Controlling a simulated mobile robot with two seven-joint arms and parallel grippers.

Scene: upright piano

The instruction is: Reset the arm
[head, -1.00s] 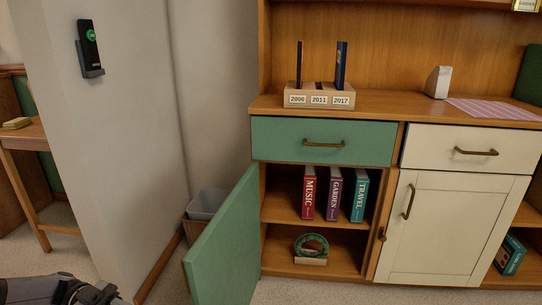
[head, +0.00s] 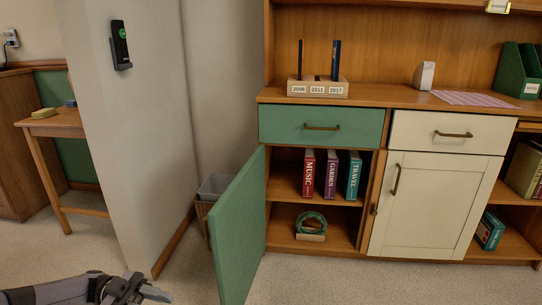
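My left gripper (head: 148,291) is low at the bottom left of the head view, above the carpet and left of the open green cabinet door (head: 240,230). It is apart from the door, and its fingers are too small and dark to tell whether they are open. No object shows in it. My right gripper is out of view.
The green door stands open on shelves with a red book (head: 308,174), a purple book (head: 331,175), a teal book (head: 354,177) and a green ring (head: 311,222). A bin (head: 214,187) sits behind the door. A wall corner (head: 143,150) rises at left. Carpet in front is clear.

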